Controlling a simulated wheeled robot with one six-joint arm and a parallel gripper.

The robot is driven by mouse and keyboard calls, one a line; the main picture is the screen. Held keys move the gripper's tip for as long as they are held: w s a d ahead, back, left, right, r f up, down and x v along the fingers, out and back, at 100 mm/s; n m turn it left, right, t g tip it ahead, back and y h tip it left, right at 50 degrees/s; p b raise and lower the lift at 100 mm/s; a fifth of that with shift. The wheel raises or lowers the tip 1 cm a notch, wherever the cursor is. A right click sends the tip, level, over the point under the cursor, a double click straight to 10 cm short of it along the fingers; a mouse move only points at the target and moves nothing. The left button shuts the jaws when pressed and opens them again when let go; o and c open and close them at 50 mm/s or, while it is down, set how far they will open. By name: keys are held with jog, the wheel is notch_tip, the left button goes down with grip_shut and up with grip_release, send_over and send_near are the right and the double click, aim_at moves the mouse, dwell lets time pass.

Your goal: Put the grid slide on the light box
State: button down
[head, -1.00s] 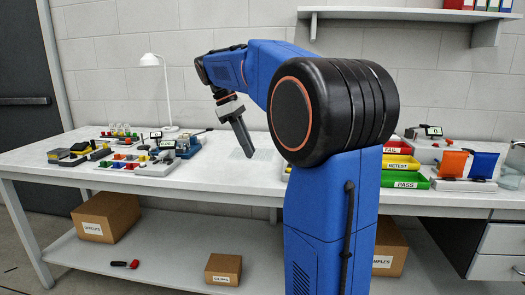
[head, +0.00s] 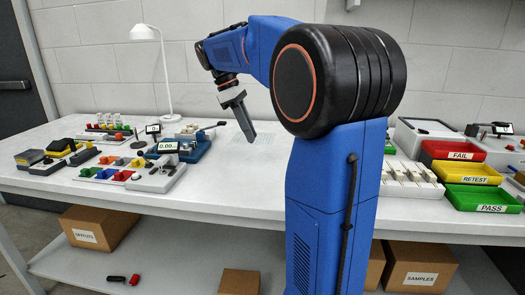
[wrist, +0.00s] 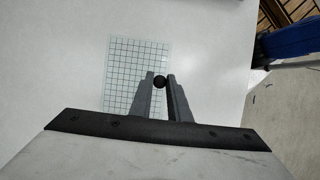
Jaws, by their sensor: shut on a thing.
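The grid slide (wrist: 125,60) is a clear plate with dark grid lines; it also shows faintly in the head view (head: 262,136), over the white tabletop. My gripper (wrist: 159,82) is shut on a small black knob (wrist: 159,80) at the slide's right part. In the head view my gripper (head: 250,141) points down beside the slide. I cannot tell whether the slide touches the table.
Red (head: 453,151), yellow (head: 468,173) and green (head: 482,199) trays stand at the right. A white rack (head: 410,177) is left of them. A scale (head: 170,148), coloured parts (head: 106,172) and a lamp (head: 145,33) are on the left. The table around the slide is clear.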

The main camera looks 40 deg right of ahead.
aim_at(246, 142)
jog(key=shift+f, duration=3.3)
jog(key=c, duration=1.7)
grip_release()
jog(key=shift+o, duration=0.2)
